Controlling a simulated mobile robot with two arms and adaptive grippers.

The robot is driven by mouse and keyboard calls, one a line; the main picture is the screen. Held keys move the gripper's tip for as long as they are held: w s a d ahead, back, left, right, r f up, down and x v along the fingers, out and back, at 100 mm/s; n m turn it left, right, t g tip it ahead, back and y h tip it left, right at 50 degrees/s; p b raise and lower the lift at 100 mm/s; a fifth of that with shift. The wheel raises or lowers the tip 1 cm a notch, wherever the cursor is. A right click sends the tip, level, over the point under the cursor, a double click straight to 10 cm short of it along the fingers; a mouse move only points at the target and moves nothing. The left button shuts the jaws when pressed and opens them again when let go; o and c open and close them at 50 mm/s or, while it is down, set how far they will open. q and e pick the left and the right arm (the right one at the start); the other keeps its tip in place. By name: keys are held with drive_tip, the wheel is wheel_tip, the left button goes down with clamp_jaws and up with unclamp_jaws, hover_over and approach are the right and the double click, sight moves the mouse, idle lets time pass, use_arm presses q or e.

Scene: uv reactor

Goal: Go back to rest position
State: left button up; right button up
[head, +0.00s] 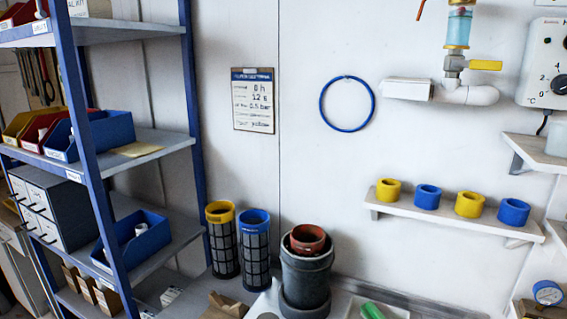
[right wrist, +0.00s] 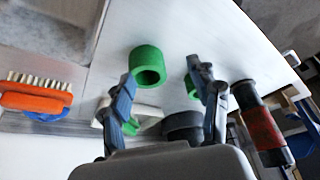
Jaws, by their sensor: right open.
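My right gripper (right wrist: 163,78) shows in the right wrist view with its two fingers spread apart and nothing held between them. A green ring (right wrist: 147,65) lies on a pale surface beyond the left fingertip. A second green piece (right wrist: 191,86) is partly hidden behind the right finger. Neither gripper shows in the head view, and my left gripper is not in any view.
The head view shows a blue-framed shelf (head: 88,130) at left, two mesh filters (head: 222,245) (head: 255,250), a grey cylinder (head: 305,278) and a wall shelf (head: 460,218) with yellow and blue rings. An orange brush (right wrist: 38,97) is left of my right gripper.

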drive_tip(key=s+a+m+h, duration=0.1)
drive_tip(key=s+a+m, duration=0.15)
drive_tip(key=s, duration=1.55)
wheel_tip(320, 180, down, 27)
drive_tip(key=s+g, duration=0.2)
drive_tip(key=s+d+f, duration=0.3)
drive_tip(key=s+f, duration=1.2)
drive_tip(key=shift+s+d+g+h, duration=0.3)
drive_tip(key=shift+s+d+g, duration=0.05)
drive_tip(key=shift+g, duration=0.05)
